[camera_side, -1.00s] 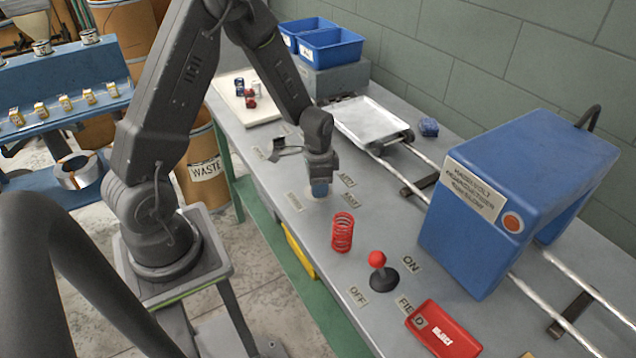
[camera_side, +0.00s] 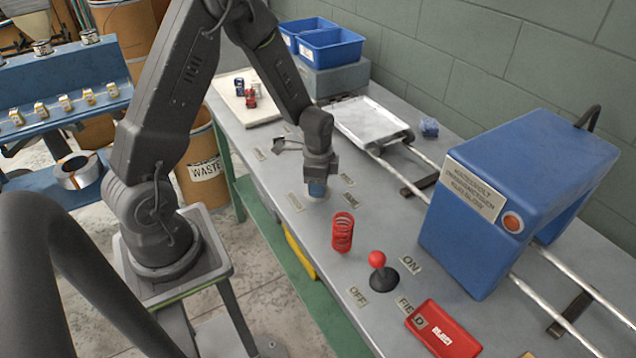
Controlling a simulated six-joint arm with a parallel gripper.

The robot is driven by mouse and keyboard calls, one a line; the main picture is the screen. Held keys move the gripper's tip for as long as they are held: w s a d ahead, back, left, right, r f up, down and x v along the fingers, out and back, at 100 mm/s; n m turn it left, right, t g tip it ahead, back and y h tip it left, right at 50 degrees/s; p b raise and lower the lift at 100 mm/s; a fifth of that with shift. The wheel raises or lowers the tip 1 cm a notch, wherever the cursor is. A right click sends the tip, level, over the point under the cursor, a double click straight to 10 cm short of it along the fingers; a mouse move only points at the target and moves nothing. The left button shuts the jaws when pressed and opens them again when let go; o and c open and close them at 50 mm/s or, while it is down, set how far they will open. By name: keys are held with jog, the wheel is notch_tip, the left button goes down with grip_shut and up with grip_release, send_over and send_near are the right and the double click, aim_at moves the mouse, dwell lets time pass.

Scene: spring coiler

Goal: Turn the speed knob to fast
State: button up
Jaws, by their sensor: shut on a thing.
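A red spring (camera_side: 342,233) stands just right of the knob. A red-balled lever (camera_side: 377,262) is beyond it, then a red tray (camera_side: 443,328). A blue machine (camera_side: 515,195) straddles rails (camera_side: 425,158). A silver tray (camera_side: 370,120) lies behind my gripper.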

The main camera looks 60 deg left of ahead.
jog(key=o, duration=0.9)
notch_tip(320, 180, up, 14)
jog(key=shift+f, duration=0.1)
